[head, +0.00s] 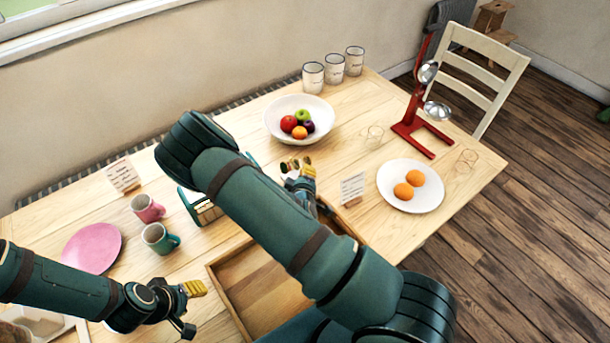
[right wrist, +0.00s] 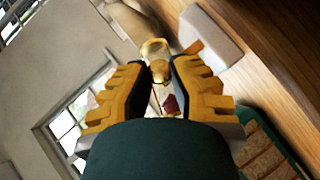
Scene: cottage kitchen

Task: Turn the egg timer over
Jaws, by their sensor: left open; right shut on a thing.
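The egg timer (head: 289,165) is a small glass with round brown-gold ends, near the middle of the table. My right gripper (head: 304,171) is shut on it, and it appears tilted onto its side. In the right wrist view the egg timer (right wrist: 156,50) sits between the yellow fingers of the right gripper (right wrist: 160,75), with something red showing lower between them. I cannot tell whether it touches the table. My left gripper (head: 192,308) is open and empty at the lower left. My right arm hides part of the table.
A wooden tray (head: 218,277) lies in front, partly under my right arm. A fruit bowl (head: 275,126) stands behind the timer. A card (head: 352,188) and a plate (head: 425,202) with oranges are to the right. Mugs (head: 158,240) and a green box (head: 202,210) are left.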

